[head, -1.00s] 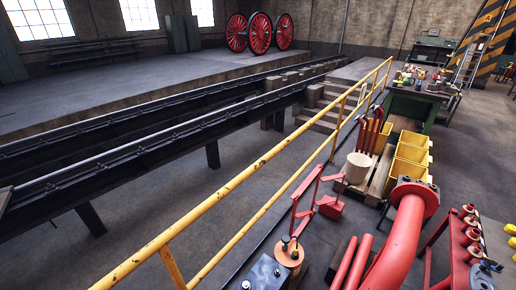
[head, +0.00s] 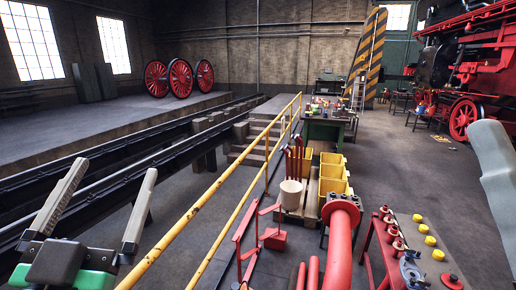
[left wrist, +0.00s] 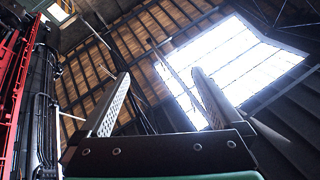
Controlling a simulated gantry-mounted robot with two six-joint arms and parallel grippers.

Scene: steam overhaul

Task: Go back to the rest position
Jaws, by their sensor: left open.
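My left gripper (head: 97,208) shows at the lower left of the head view, its two pale fingers spread wide and pointing up. Nothing is between them. In the left wrist view the open fingers (left wrist: 158,105) point up at the roof and skylight, and they touch nothing. A pale grey piece at the right edge of the head view may be part of my right arm. My right gripper is not in view.
A yellow railing (head: 216,196) runs beside my left gripper, along the rails. A red bench (head: 402,250) with valves and yellow caps and a thick red pipe (head: 341,232) stand at lower right. Yellow bins (head: 334,177) are beyond. A locomotive (head: 470,70) stands at the far right.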

